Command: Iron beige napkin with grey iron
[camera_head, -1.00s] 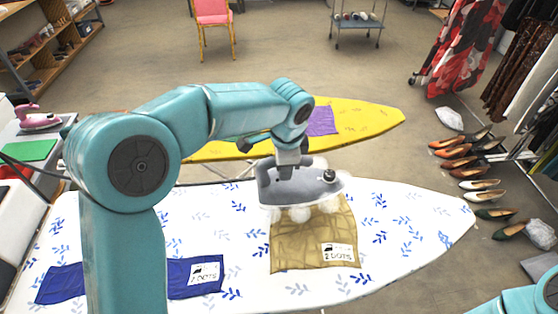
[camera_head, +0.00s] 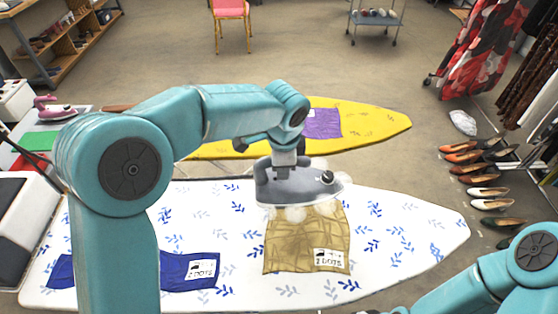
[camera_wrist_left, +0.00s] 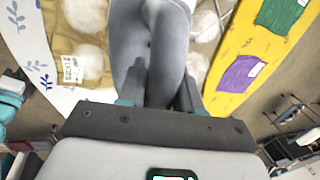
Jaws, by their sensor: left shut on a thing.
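The grey iron (camera_head: 297,186) is held by my left gripper (camera_head: 287,158), which is shut on its handle. In the left wrist view the iron (camera_wrist_left: 150,40) fills the space between the fingers (camera_wrist_left: 160,85). The beige napkin (camera_head: 305,245) lies on the white ironing board (camera_head: 400,215) with a leaf pattern. The iron is over the napkin's far edge, with white steam puffs around its underside; whether it touches the cloth cannot be told. The napkin has a white label with a small iron picture and "2 DOTS". My right arm shows at bottom right, its gripper out of view.
A blue napkin (camera_head: 180,270) with a similar label lies on the board's left part, partly behind my left arm. Behind is a yellow board (camera_head: 375,122) with a purple cloth (camera_head: 322,123). A pink iron (camera_head: 55,110) stands at left. Shoes (camera_head: 478,170) line the floor at right.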

